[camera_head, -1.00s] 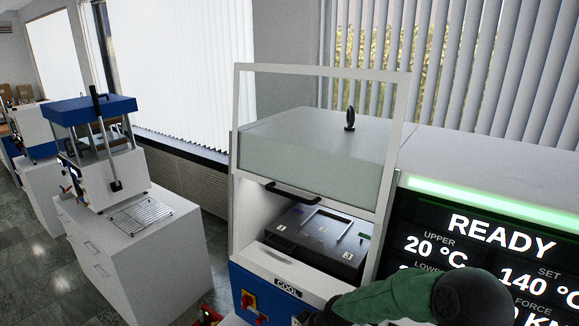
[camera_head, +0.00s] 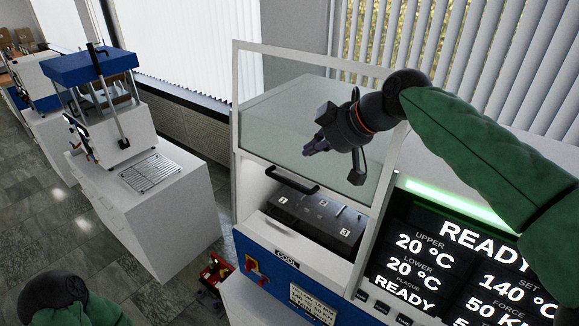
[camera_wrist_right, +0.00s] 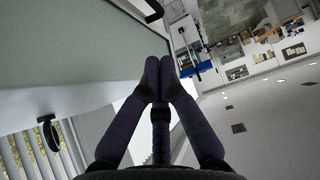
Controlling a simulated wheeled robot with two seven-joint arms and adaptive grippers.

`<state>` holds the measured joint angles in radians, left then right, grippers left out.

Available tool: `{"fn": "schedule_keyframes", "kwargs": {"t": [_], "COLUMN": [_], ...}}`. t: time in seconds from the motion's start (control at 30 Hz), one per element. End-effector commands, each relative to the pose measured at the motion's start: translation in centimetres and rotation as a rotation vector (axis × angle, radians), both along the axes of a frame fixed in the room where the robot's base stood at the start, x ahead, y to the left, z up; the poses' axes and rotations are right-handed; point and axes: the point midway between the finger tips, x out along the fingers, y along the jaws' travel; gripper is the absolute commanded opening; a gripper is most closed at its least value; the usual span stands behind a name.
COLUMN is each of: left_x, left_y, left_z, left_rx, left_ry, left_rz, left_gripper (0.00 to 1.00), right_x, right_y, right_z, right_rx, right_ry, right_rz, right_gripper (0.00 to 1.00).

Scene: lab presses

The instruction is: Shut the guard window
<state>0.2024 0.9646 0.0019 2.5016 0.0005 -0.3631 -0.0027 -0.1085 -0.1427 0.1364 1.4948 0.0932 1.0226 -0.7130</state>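The guard window (camera_head: 270,118) is a clear pane in a pale frame on the front of the press. It stands raised, with the opening below it uncovered. Its black bar handle (camera_head: 292,181) runs along the lower edge, and a dark bar that looks like this handle shows at the top of the right wrist view (camera_wrist_right: 152,10). My right gripper (camera_head: 311,149) is in front of the pane, above and slightly right of the handle, apart from it. Its fingertips (camera_wrist_right: 159,66) meet with nothing between them. My left gripper is out of view; only part of my left arm shows at the lower left.
A dark numbered plate block (camera_head: 318,216) sits inside the opening. The display panel (camera_head: 470,262) reads READY and stands right of the opening. A blue-topped press (camera_head: 92,66) on a white cabinet stands left, with floor between. A red item (camera_head: 215,270) is low beside the machine.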

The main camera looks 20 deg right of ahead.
Motion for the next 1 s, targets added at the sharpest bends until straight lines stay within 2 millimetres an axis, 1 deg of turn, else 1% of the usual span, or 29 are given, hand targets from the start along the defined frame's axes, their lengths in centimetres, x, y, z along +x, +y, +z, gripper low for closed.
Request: {"fn": "schedule_keyframes", "kwargs": {"t": [0.3,0.47,0.6,0.7,0.8,1.0], "left_x": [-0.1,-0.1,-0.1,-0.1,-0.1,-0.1], "left_y": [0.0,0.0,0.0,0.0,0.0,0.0], "left_z": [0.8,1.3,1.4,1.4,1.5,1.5], "left_rx": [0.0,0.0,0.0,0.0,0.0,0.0], "left_ry": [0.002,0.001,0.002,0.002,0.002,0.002], "left_rz": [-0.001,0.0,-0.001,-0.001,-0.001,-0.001], "left_gripper": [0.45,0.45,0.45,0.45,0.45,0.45], "right_x": [3.3,5.0,4.8,4.9,4.9,4.9], "right_y": [2.4,3.6,3.3,3.3,3.3,3.2], "right_z": [-4.1,-6.1,-8.1,-9.1,-9.7,-9.9], "right_rx": [0.0,0.0,0.001,0.002,0.001,0.001], "right_ry": [0.004,0.002,0.002,0.001,-0.001,-0.002], "right_rz": [0.001,0.0,-0.003,-0.004,-0.003,-0.003], "right_gripper": [0.0,0.0,0.0,0.0,0.0,0.0]}}
